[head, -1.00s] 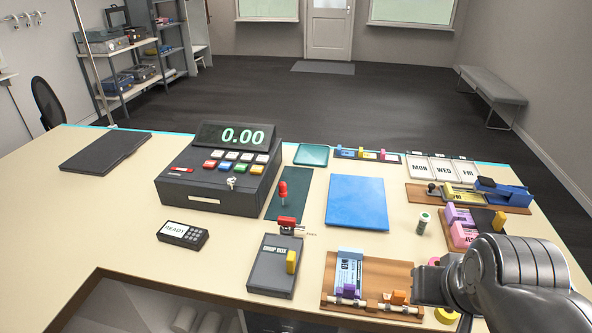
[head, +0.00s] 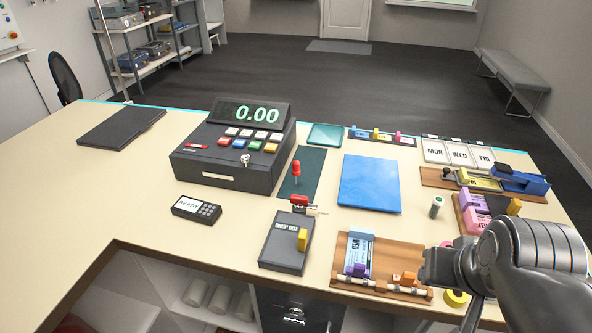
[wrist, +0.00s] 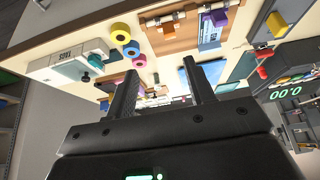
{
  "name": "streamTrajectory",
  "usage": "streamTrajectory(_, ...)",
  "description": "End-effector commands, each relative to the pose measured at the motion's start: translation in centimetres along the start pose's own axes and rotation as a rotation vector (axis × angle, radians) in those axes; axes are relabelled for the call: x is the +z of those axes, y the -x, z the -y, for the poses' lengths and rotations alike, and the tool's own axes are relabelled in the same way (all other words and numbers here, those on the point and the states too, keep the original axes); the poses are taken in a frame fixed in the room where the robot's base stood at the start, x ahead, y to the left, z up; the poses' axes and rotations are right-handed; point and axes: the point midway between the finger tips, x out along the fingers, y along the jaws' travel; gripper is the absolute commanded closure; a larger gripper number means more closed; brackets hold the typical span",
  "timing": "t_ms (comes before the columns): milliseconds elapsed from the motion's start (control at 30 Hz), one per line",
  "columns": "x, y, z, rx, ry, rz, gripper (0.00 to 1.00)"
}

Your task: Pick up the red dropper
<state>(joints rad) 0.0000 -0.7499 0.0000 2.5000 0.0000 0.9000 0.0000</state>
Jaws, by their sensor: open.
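A red dropper-like piece (head: 296,170) with a rounded top stands upright on a dark green mat (head: 314,161), right of the cash register. A second red item (head: 300,201) sits just in front of that mat, behind a grey box. My gripper (head: 430,268) is at the right front of the counter, well right of and nearer than the red piece. In the wrist view its two fingers (wrist: 160,70) are apart with nothing held between them. A small red item (wrist: 262,73) shows at the right there; I cannot tell which one it is.
The cash register (head: 230,160) stands left of the mat. A blue pad (head: 370,184) lies right of it. The grey box (head: 284,246) and a wooden board (head: 390,268) with cards and clips lie in front. A small vial (head: 436,207) stands near my arm. The left counter is mostly clear.

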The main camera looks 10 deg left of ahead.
Motion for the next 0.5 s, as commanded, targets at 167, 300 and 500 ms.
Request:
streamTrajectory(167,0.0,0.0,0.0,0.0,0.0,0.0,0.51)
streamTrajectory(300,-0.8,0.1,0.2,-0.003,0.001,0.003,0.51)
streamTrajectory(500,-5.8,-0.2,1.8,-0.016,0.0,0.026,0.51)
